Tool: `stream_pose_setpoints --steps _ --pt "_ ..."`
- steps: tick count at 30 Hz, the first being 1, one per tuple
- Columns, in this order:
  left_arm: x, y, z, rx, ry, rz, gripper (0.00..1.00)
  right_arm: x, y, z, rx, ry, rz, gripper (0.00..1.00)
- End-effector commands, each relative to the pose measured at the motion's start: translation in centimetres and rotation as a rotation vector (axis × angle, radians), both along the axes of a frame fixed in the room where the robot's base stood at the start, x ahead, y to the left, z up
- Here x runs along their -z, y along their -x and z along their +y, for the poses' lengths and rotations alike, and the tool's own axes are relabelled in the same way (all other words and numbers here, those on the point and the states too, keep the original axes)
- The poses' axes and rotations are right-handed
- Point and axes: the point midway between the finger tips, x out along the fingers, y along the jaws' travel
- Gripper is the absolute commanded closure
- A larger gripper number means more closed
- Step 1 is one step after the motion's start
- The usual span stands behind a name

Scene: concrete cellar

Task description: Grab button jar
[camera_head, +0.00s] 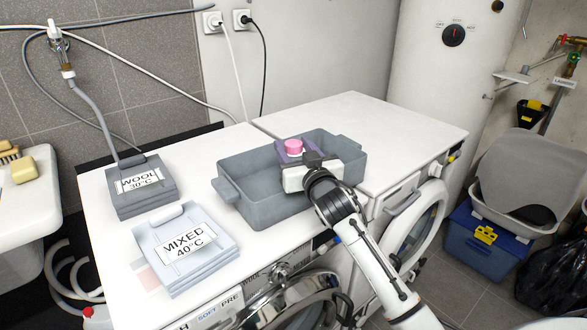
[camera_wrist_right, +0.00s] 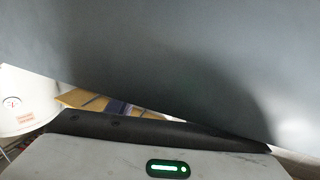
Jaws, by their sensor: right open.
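A small round pink item (camera_head: 293,146), which may be the button jar or its lid, shows inside the grey tub (camera_head: 262,207). A purple piece (camera_head: 284,157) lies just below and around it; I cannot tell whether they are one object. My right gripper (camera_head: 312,160) is open, over the tub's right part, right beside the pink item. Its white body hides part of the tub's inside, and the fingertips are hard to make out. In the right wrist view a grey surface fills most of the picture, and no jar can be made out. My left gripper is not in view.
The tub stands on white machines (camera_head: 370,120). Left of it lie folded grey stacks labelled WOOL (camera_head: 142,190) and MIXED (camera_head: 185,250). A white boiler (camera_head: 440,60) stands behind. The white top right of the tub is clear.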

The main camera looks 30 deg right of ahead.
Motion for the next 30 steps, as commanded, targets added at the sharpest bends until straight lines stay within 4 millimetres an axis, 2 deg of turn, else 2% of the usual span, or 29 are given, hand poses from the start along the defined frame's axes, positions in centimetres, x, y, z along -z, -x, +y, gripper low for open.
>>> stream_pose_setpoints --steps 2,9,11,22,26,30 --pt "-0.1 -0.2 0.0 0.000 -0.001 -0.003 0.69 0.0 0.0 0.0 0.000 0.000 0.000 0.53" --pt "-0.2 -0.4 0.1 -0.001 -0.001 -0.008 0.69 0.1 0.0 0.0 0.000 0.000 0.001 0.92" --pt "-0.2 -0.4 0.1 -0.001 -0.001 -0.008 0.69 0.1 0.0 0.0 0.000 0.000 0.001 1.00" --pt "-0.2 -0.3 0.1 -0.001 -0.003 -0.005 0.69 -0.4 0.0 0.0 -0.001 0.000 -0.002 1.00" --pt "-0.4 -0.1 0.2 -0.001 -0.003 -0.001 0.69 -2.4 0.0 0.0 -0.001 0.002 -0.007 1.00" --pt "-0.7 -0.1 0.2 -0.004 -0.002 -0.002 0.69 -5.4 0.0 0.0 -0.001 0.001 -0.009 1.00"
